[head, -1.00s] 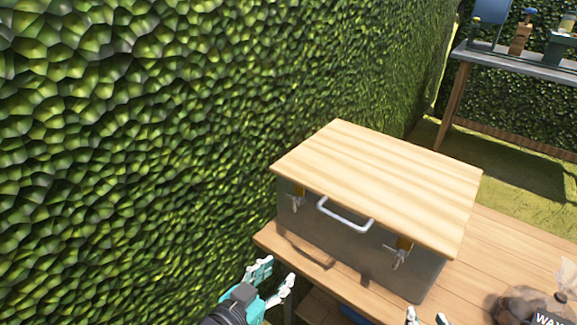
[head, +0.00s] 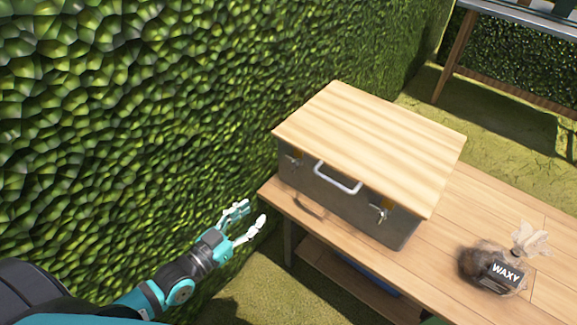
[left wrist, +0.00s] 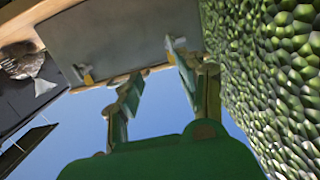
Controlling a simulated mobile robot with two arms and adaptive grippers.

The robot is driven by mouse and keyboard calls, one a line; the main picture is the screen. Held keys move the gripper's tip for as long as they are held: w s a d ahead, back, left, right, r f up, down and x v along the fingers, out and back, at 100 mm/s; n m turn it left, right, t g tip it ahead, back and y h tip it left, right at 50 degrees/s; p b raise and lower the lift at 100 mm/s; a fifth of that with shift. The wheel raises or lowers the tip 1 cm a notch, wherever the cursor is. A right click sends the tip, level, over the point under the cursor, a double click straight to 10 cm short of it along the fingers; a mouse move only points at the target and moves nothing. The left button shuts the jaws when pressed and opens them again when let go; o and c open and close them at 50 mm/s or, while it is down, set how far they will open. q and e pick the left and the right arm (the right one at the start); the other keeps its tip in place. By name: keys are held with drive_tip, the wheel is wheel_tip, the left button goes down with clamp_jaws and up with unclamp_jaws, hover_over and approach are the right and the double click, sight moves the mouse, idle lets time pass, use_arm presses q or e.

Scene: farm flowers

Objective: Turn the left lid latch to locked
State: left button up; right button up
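A grey metal box (head: 335,202) with a pale wooden lid (head: 370,140) stands on a wooden table. The left lid latch (head: 293,161) is a small metal piece on its front, under the lid edge. The right latch (head: 381,213) sits on the same face. I cannot tell whether either is locked. My left gripper (head: 250,215) is open and empty, in front and left of the box, apart from the latch.
A white carry handle (head: 338,180) is between the latches. The hedge (head: 130,130) rises close on the left. Another table (head: 530,18) stands at the back right.

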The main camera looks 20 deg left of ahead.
use_arm(q)
drive_tip(key=a+r+t, duration=0.1)
drive_tip(key=a, duration=0.1)
approach(292, 165)
drive_tip(key=x, duration=0.8)
drive_tip(key=shift+w+d, duration=0.1)
drive_tip(key=shift+w, duration=0.25)
use_arm(e)
drive_tip(key=s, duration=0.1)
drive_tip(key=s+f, duration=0.1)
drive_tip(key=shift+s+d, duration=0.25)
drive_tip(key=shift+s, duration=0.05)
use_arm(q)
clamp_jaws()
